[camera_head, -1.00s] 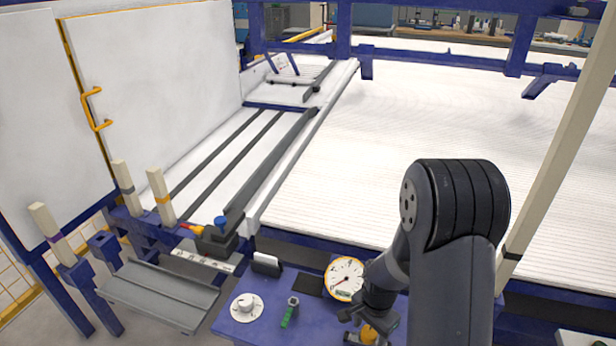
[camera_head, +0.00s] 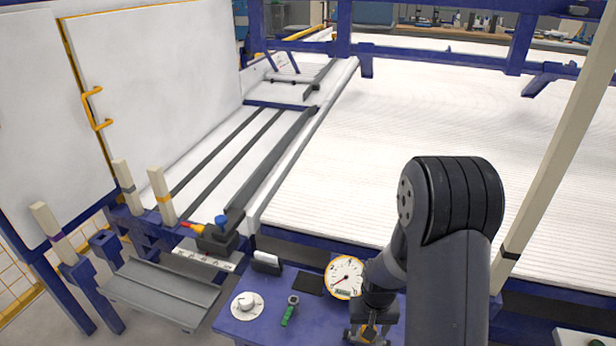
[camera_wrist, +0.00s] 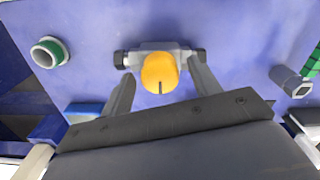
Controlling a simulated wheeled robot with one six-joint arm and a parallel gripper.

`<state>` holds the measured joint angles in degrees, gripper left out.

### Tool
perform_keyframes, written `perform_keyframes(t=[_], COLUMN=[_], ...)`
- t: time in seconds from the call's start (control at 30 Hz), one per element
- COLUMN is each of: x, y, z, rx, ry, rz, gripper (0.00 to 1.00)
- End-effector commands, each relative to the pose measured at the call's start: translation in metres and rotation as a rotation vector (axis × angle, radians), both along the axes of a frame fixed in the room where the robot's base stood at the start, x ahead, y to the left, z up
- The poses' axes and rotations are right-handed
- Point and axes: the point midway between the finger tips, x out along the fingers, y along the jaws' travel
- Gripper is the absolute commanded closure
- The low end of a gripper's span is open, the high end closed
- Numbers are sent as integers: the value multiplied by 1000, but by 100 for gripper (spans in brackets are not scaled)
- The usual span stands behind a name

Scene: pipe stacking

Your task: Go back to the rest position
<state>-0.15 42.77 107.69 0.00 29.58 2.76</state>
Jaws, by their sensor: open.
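My gripper (camera_head: 366,334) is low over the blue panel at the bottom of the head view, with the arm bent above it. In the wrist view its two fingers (camera_wrist: 162,68) are apart, one on each side of an orange knob (camera_wrist: 158,73). The knob has a dark line on it and sits on a grey fitting with dark ends. I cannot tell whether the fingers touch the knob. In the head view the gripper mostly hides the knob.
A grey tray (camera_head: 160,290) and upright posts (camera_head: 162,195) stand left. A wide white ribbed bed (camera_head: 400,130) lies behind. A slanted post (camera_head: 555,140) rises at right.

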Motion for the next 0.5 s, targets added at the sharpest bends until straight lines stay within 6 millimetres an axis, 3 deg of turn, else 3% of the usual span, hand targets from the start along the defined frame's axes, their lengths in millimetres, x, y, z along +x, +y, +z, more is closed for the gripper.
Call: perform_keyframes(t=[0.5], x=[0], y=[0], z=[1], rx=[0], ry=[-1], rz=[414], gripper=[41])
